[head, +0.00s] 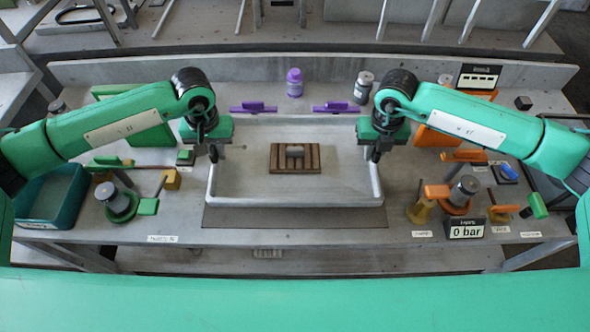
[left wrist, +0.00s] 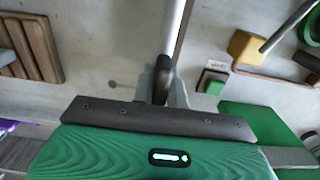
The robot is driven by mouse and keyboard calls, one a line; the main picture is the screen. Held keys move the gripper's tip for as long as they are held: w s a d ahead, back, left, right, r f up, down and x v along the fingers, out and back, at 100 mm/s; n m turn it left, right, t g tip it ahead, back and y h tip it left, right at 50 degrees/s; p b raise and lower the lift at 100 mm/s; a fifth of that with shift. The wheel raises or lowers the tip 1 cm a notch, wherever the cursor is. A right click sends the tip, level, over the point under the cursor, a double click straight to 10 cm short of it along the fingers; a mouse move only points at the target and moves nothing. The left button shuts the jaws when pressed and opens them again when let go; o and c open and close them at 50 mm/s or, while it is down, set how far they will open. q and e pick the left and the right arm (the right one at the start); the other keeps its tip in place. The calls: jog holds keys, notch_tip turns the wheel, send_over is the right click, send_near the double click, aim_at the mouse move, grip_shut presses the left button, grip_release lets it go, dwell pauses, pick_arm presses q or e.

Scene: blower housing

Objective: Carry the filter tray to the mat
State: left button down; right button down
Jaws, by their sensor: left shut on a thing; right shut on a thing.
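The filter tray (head: 295,200), pale grey with a raised rim, is in the middle of the head view. My left gripper (head: 213,152) is shut on its left rim, and my right gripper (head: 376,153) is shut on its right rim. In the left wrist view the rim (left wrist: 175,30) runs up from the left gripper (left wrist: 162,85). A brown slatted piece (head: 282,168) with a small grey block (head: 295,152) on it lies inside the tray. The dark grey mat (head: 290,221) shows in front of the tray, which overlaps its back part. I cannot tell whether the tray touches it.
Purple-handled clamps (head: 253,107) and a purple bottle (head: 294,82) stand behind the tray. A teal bin (head: 52,196) and a canister (head: 116,200) are at left. A gauge reading 0 bar (head: 466,229) and another canister (head: 463,193) are at right.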

aim_at(219, 162)
pick_arm(q)
jog(key=shift+f, duration=0.2)
pick_arm(e)
jog(key=shift+f, duration=0.2)
